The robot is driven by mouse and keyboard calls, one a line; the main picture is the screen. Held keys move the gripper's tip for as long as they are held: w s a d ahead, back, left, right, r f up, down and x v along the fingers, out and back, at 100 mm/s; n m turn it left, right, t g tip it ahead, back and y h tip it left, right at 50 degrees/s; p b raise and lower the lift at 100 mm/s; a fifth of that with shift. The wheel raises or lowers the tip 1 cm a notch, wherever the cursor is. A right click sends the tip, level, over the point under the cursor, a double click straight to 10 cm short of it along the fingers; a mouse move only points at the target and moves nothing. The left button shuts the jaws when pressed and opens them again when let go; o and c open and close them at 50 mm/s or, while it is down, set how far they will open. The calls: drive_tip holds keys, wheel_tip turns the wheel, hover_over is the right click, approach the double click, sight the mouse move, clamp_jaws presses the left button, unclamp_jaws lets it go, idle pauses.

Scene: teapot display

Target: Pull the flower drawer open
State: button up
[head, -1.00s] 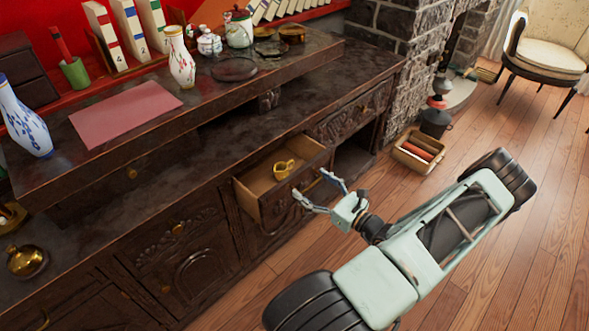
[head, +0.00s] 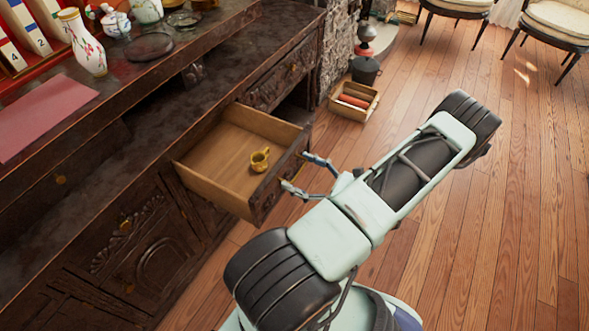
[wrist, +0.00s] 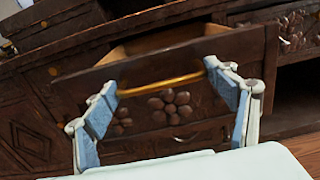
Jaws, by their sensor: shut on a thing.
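The flower drawer (head: 215,165) is pulled well out of the dark wooden cabinet, its light wood inside showing. In the wrist view its dark front (wrist: 245,50) bears a carved flower (wrist: 170,107) below a gold bar handle (wrist: 160,86). My gripper (head: 298,172) is at the outside of the drawer front. In the wrist view its blue-padded fingers (wrist: 161,78) are at the two ends of the handle, shut on it. The handle is hidden in the head view.
A box with orange rolls (head: 354,101) sits on the floor beyond the cabinet.

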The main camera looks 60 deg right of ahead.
drive_tip(key=shift+d, duration=0.15)
drive_tip(key=o, duration=1.4)
drive_tip(key=s, duration=1.2)
drive_tip(key=shift+d, duration=0.4)
